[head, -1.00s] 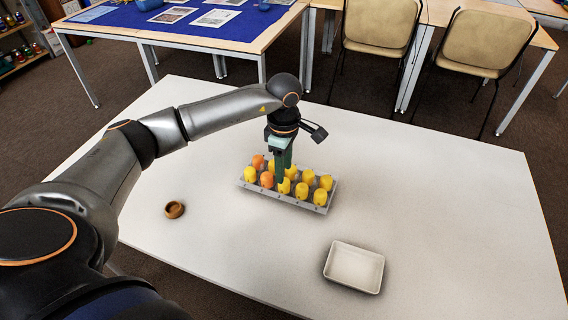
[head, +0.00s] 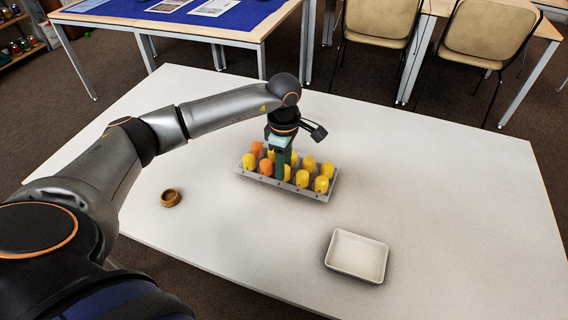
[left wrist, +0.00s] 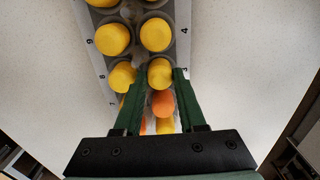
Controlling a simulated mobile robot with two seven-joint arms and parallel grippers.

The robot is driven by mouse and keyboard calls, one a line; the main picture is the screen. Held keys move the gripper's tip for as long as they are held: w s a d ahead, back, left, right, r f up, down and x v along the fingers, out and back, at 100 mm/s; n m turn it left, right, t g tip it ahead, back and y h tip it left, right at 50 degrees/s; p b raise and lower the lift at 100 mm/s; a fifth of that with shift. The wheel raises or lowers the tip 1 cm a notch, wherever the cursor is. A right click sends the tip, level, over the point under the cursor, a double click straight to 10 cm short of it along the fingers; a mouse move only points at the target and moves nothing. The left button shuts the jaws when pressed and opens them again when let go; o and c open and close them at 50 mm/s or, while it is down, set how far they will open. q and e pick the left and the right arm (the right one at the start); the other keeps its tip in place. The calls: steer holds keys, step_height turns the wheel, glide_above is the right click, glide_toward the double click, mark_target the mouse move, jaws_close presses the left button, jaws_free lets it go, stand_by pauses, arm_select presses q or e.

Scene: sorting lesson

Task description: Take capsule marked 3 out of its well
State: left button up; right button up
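A grey rack (head: 330,190) on the white table holds two rows of capsules, mostly yellow, with numbers along its edges. The yellow capsule marked 3 (left wrist: 160,72) sits in its well by the 3 label; in the head view it is mostly hidden behind my gripper. My left gripper (head: 281,178) points down into the rack. In the left wrist view its green fingers (left wrist: 160,77) stand on either side of capsule 3, with a narrow gap to each side. My right gripper is in neither view.
An orange capsule (left wrist: 162,103) is next to capsule 3, and yellow capsule 8 (left wrist: 122,76) is close outside one finger. An empty white tray (head: 333,257) lies at front right. A small brown wooden ring (head: 170,198) lies at left. The table between is clear.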

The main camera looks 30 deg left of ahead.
arm_select(q)
steer(key=shift+r+p, duration=2.5)
steer(key=shift+r, duration=1.05)
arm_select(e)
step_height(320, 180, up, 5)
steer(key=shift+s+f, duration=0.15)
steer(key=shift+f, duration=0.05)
